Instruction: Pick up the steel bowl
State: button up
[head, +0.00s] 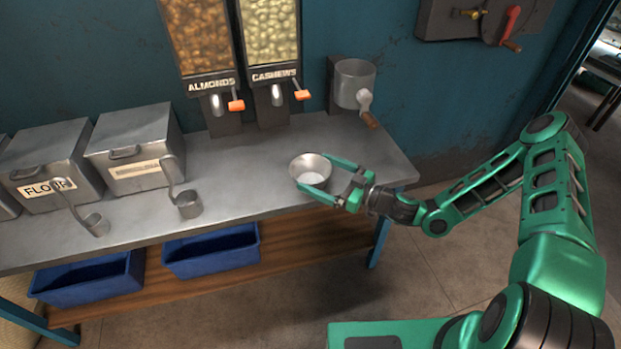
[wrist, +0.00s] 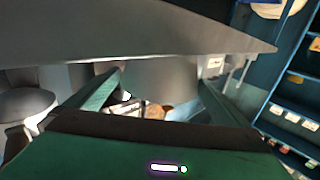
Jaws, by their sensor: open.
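The steel bowl (head: 311,161) sits upright on the steel counter, near its front edge, toward the right end. My gripper (head: 315,173) is open and reaches in from the right, with one finger on the far side of the bowl and the other on its near side. Whether the fingers touch the bowl I cannot tell. In the wrist view a grey curved surface, apparently the bowl (wrist: 165,77), lies between the two spread fingers of my gripper (wrist: 160,86). The bowl's inside looks pale at the bottom.
The steel counter (head: 250,183) is clear left of the bowl. Metal scoops (head: 188,205) and lidded bins (head: 137,150) stand farther left. Almond and cashew dispensers (head: 270,40) hang behind the bowl. Blue tubs (head: 212,252) sit below.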

aim_at(294, 163)
jog(key=shift+x, duration=1.55)
jog(key=c, duration=0.7)
jog(key=shift+r, duration=0.1)
